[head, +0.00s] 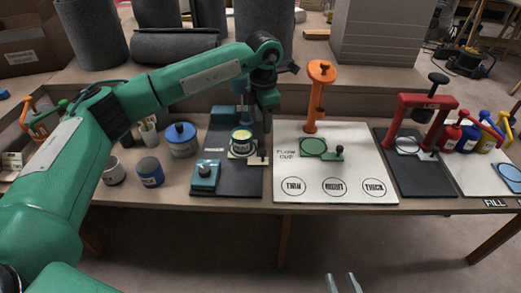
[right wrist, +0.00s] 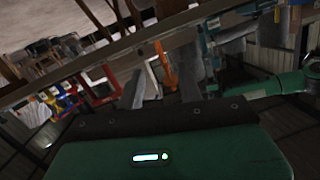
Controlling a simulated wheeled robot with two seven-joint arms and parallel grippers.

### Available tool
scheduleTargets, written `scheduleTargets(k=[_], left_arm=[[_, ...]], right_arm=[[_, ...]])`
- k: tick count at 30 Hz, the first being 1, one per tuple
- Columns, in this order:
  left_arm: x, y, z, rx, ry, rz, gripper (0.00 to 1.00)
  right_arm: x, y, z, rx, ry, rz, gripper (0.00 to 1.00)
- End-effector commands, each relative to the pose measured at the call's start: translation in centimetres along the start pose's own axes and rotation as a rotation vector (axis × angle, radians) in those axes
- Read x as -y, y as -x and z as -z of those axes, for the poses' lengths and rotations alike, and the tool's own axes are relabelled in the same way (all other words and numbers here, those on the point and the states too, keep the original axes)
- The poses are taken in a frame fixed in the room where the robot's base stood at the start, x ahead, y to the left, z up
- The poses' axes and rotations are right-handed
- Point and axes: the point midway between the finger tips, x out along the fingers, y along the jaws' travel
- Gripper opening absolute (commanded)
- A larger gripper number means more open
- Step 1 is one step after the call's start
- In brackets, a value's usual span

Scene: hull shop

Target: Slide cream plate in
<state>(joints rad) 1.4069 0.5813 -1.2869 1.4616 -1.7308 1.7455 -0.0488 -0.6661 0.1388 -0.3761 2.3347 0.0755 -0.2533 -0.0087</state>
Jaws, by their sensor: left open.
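The cream plate (head: 257,161) sits low at the teal station on a dark mat, sticking out to the right, with a small dark knob on it. A can with a yellow-green band (head: 242,140) stands beside it to the left, over a pale plate. My left gripper (head: 267,128) points down just above the knob, open; whether it touches the knob I cannot tell. My arm hides part of the teal station. My right gripper (head: 341,283) is low at the bottom edge of the head view, its two fingertips apart and empty, away from the bench.
A teal box (head: 205,176) stands at the mat's front left. Blue and grey cans (head: 181,139) stand left of it. The orange stand (head: 317,95) and white flow-cup board (head: 335,170) are to the right, then a red press (head: 420,110) and coloured bottles.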

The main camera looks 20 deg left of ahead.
Motion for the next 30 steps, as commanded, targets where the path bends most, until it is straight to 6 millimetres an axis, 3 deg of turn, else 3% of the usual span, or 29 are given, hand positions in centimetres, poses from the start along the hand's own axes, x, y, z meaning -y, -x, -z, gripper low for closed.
scheduleTargets(k=[6,15,29,30], left_arm=[[0.0,-5.2,0.1,-0.003,-0.001,0.002,0.43],[0.0,-10.1,0.1,-0.001,-0.003,0.002,0.43],[0.0,-11.2,0.0,0.000,-0.003,0.000,0.43],[0.0,-11.2,0.0,0.000,-0.003,0.000,0.35]], right_arm=[[-0.8,-0.8,3.6,-0.181,0.027,-0.007,0.36],[-1.4,-0.8,7.7,-0.384,0.057,-0.012,0.36],[-1.5,-0.6,8.8,-0.438,0.065,-0.012,0.36],[-1.5,-0.6,8.8,-0.438,0.065,-0.012,0.36]])
